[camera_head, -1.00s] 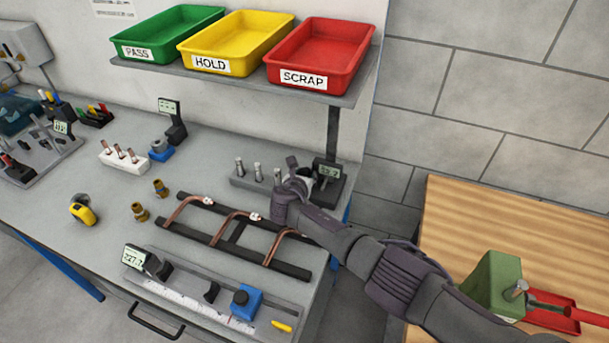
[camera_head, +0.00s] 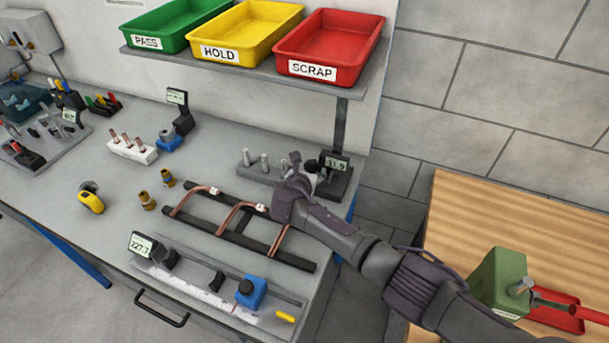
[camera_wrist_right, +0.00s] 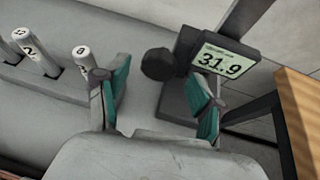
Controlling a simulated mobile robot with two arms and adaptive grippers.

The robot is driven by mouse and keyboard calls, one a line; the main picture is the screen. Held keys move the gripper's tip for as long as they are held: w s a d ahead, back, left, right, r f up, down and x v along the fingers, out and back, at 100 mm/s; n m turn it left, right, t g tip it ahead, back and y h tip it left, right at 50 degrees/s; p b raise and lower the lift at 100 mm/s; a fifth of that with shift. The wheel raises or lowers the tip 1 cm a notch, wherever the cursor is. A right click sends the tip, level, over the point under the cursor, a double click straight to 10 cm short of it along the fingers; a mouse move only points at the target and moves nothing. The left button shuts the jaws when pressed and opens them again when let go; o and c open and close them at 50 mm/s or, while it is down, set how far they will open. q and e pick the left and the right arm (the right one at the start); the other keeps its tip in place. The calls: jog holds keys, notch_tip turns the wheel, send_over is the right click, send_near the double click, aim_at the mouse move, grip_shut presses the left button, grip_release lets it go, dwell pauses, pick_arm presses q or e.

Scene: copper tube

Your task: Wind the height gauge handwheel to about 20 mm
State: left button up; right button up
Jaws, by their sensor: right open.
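The height gauge (camera_head: 335,170) stands at the right end of the bench, with a dark base and upright. In the right wrist view its display (camera_wrist_right: 220,62) reads 31.9. A dark round knob that looks like its handwheel (camera_wrist_right: 158,64) sticks out to the left of the display. My right gripper (camera_head: 294,178) is beside the gauge, on its left. In the right wrist view the teal-padded fingers of the gripper (camera_wrist_right: 157,82) are open and spread, with the knob beyond the gap between them. Nothing is between the pads. My left gripper is not in view.
Several numbered pins (camera_wrist_right: 82,58) stand left of the gripper. A dark rack with bent copper tubes (camera_head: 238,228) lies in front. A shelf with the red SCRAP tray (camera_head: 330,45) hangs above. A wooden table (camera_head: 520,235) is at right.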

jog(key=shift+v, duration=2.35)
jog(key=shift+a, duration=0.15)
